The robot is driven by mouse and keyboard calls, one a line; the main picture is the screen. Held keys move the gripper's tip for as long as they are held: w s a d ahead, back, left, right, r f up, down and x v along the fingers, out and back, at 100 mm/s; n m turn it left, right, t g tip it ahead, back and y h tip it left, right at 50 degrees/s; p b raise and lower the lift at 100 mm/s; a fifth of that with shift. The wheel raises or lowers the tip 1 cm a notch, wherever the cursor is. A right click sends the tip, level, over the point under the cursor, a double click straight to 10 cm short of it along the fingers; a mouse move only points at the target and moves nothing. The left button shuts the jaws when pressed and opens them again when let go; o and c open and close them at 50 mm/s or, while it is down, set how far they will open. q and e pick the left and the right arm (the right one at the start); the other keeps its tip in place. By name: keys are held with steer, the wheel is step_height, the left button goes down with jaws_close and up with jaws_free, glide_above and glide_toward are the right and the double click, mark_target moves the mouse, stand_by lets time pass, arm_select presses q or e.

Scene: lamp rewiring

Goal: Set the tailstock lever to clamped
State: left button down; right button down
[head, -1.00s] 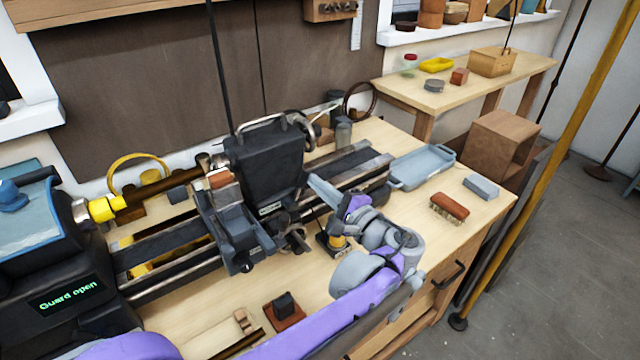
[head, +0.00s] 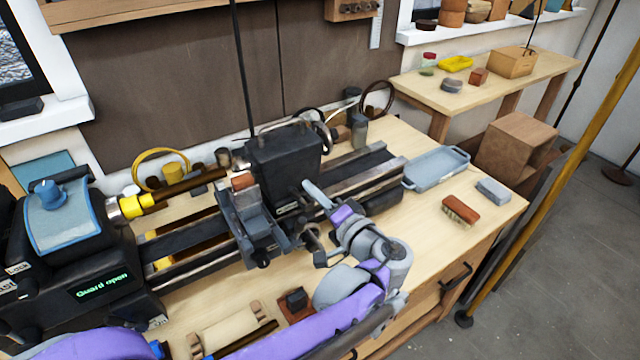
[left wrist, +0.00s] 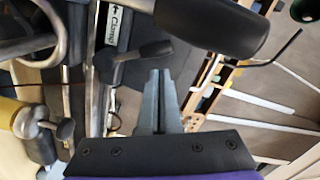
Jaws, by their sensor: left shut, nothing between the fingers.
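The black tailstock (head: 285,160) stands on the lathe bed. In the left wrist view, a white label (left wrist: 113,27) with an arrow and the word "Clamp" shows on it. A short lever with a black grip (left wrist: 152,49) sticks out beside the label, pointing right. My left gripper (head: 312,190) is in front of the tailstock's right side. It also shows in the left wrist view (left wrist: 159,75), shut and empty, its tips close to the black grip; I cannot tell whether they touch. My right gripper is out of view.
A larger black handle (left wrist: 212,25) crosses the top of the left wrist view, near my fingers. The lathe display (head: 102,285) reads "Guard open". A blue-grey tray (head: 436,170), a brush (head: 461,208) and a grey block (head: 493,190) lie on the bench to the right.

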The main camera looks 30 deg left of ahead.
arm_select(q)
steer(key=shift+s+a, duration=0.3)
steer(key=shift+s, duration=0.2)
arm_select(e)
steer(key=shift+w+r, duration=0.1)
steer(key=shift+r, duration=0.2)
arm_select(q)
steer(key=shift+s+f, duration=0.1)
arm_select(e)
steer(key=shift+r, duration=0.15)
